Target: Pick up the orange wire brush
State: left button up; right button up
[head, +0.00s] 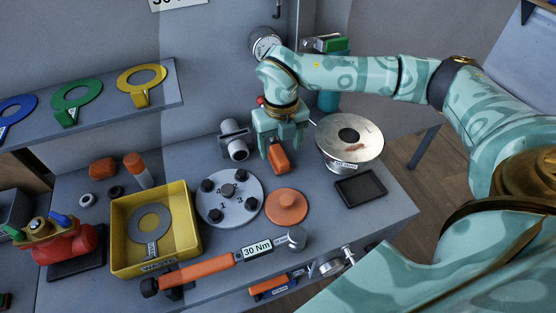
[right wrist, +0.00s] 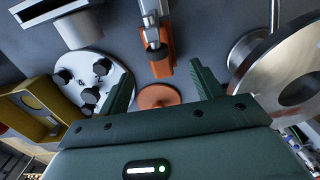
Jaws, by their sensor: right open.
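An orange tool with a grey metal part, which looks like the wire brush (head: 279,161), is on the grey bench just under my right gripper (head: 283,148). In the right wrist view the brush (right wrist: 164,62) lies ahead of the gap between the fingertips (right wrist: 162,84), its metal part running toward the top edge. The right gripper is open and points down. Neither finger is seen closed on the brush, and contact cannot be told. In the head view the gripper hides part of it. My left gripper is not in view.
A metal flanged disc (head: 364,150) stands close on the right, with a black pad (head: 361,189) in front. An orange knobbed disc (head: 286,207), a grey bolted plate (head: 216,211) and a grey fitting (head: 236,140) are near. A yellow bin (head: 119,243) and torque wrench (head: 205,267) lie farther left.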

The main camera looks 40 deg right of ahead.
aim_at(280, 154)
jog(key=shift+f, duration=0.55)
jog(key=f, duration=0.1)
jog(key=f+b, duration=0.1)
jog(key=f, duration=0.1)
jog(key=f+b, duration=0.1)
jog(key=shift+w+d+f, duration=0.2)
jog(key=shift+w+f, duration=0.05)
jog(key=shift+w, duration=0.1)
jog(key=shift+r, duration=0.1)
jog(key=c, duration=1.1)
